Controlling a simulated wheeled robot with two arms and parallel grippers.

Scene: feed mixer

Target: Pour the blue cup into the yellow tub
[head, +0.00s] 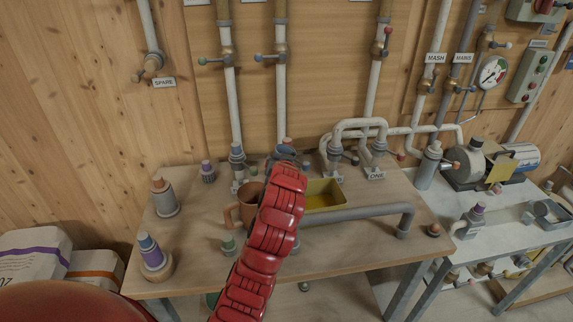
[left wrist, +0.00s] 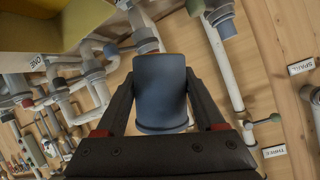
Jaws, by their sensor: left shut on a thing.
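The blue cup (left wrist: 160,95) is between the two fingers of my left gripper (left wrist: 163,110) in the left wrist view, and the gripper is shut on it. In the head view my left gripper (head: 285,153) is at the end of the red arm, mostly hidden by it, just behind and left of the tub. The yellow tub (head: 337,186) stands on the wooden table with yellow contents in it, its left part hidden by my arm. Part of the tub (left wrist: 85,18) also shows at the upper left of the left wrist view. I cannot tell the cup's tilt. My right gripper is not in view.
A brown mug (head: 246,207) stands left of my arm. A grey pipe (head: 355,212) runs in front of the tub, and white bent pipes (head: 355,128) rise behind it. Several capped bottles stand at the table's left. The table's front left is partly clear.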

